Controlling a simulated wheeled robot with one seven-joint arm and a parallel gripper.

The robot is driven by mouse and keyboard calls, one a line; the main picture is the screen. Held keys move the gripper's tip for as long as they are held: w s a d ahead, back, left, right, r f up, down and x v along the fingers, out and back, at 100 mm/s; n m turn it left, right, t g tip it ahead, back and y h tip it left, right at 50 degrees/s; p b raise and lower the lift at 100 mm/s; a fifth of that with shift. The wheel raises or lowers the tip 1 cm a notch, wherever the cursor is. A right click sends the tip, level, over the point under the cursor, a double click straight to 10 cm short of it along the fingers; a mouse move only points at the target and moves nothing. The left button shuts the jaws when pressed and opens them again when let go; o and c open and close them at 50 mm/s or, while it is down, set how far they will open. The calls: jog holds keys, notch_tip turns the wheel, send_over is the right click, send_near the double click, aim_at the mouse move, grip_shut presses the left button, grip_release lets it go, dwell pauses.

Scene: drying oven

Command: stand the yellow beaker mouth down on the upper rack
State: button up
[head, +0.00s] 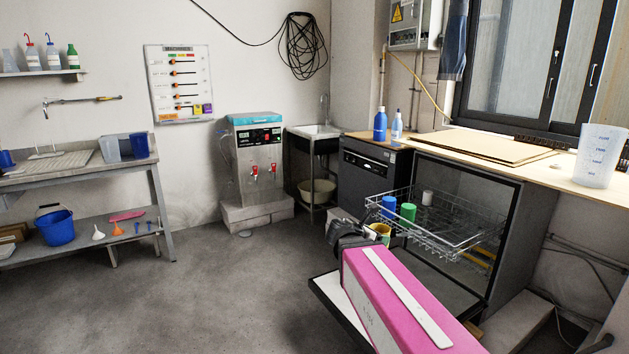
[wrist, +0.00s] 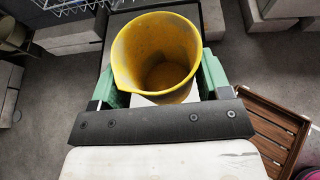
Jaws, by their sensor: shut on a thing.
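My gripper (head: 357,234) is shut on the yellow beaker (head: 381,231), in front of the open drying oven (head: 520,230). In the wrist view the yellow beaker (wrist: 125,62) sits between the green fingers of my gripper (wrist: 160,85). Its open mouth and empty inside face the camera, so it looks mouth up, perhaps tilted. The upper rack (head: 462,237), a wire basket, is pulled out of the oven, just behind and right of the beaker. On it stand a blue beaker (head: 389,206), a green beaker (head: 408,212) and a white beaker (head: 427,197). My arm hides part of the beaker.
The oven's lowered door (head: 330,297) lies below my arm. A counter (head: 480,150) runs above the oven, with a large clear beaker (head: 597,155) at its right. A wooden slatted crate (wrist: 272,125) shows at right in the wrist view. The floor to the left is clear.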

jog(key=shift+s+a+n+t, duration=0.4)
jog(key=shift+s+a+t, duration=0.1)
jog(key=shift+s+a, duration=0.25)
jog(key=shift+y, duration=0.3)
notch_tip(320, 180, up, 12)
jog(key=w+d, duration=0.2)
jog(key=d, duration=0.1)
jog(key=shift+w, duration=0.15)
notch_tip(320, 180, up, 10)
jog(key=w+d, duration=0.1)
jog(key=d, duration=0.1)
jog(key=shift+w+d, duration=0.15)
jog(key=shift+w, duration=0.25)
